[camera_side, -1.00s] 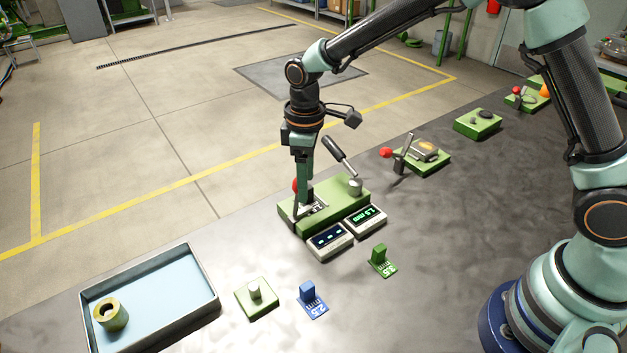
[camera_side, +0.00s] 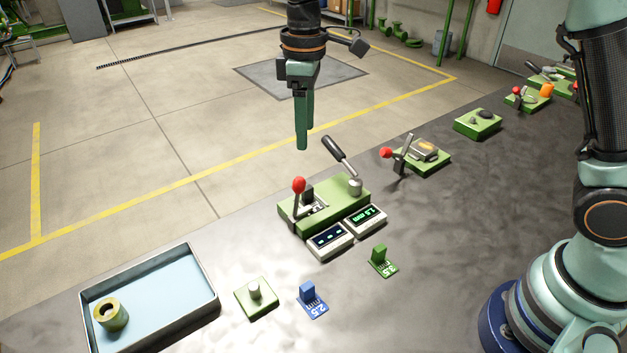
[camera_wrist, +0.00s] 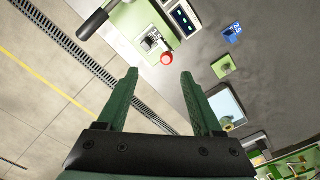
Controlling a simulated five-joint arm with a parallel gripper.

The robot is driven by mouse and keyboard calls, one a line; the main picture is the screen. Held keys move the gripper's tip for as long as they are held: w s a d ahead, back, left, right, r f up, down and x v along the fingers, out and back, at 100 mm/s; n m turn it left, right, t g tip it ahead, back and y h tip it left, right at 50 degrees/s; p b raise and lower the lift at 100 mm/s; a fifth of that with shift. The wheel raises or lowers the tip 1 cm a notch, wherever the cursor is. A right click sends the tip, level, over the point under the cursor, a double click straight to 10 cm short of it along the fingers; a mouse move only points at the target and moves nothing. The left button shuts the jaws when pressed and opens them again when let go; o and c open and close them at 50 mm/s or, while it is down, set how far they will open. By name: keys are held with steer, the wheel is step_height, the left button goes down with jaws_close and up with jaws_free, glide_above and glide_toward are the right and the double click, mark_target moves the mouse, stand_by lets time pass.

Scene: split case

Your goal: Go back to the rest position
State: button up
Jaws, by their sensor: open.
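My gripper (camera_side: 303,140) hangs in the air above and behind the green lever station (camera_side: 325,205), apart from it, with its fingers pointing down. In the wrist view my gripper (camera_wrist: 160,88) shows two green fingers spread wide with nothing between them. The station carries a red-knobbed lever (camera_side: 298,186) at its left and a black-handled lever (camera_side: 338,153) at its right. The red knob (camera_wrist: 167,59) also shows in the wrist view, beyond the fingertips.
Two small displays (camera_side: 331,239) stand before the station. A blue block (camera_side: 308,292), a green block (camera_side: 379,255) and a green peg base (camera_side: 256,297) sit in front. Another lever station (camera_side: 424,160) stands to the right.

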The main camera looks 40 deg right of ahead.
steer(key=shift+r, duration=0.1)
steer(key=s+d+r+m+t, duration=0.2)
steer(key=s+d+m, duration=0.2)
steer(key=s+d, duration=0.3)
steer(key=s+d+r+m+t, duration=0.1)
steer(key=s+d+m+t, duration=0.2)
steer(key=s+d+m, duration=0.2)
steer(key=s+d, duration=0.2)
steer(key=s, duration=0.1)
steer(key=shift+s+r+t, duration=0.25)
steer(key=shift+r+t, duration=0.05)
steer(key=shift+r, duration=0.05)
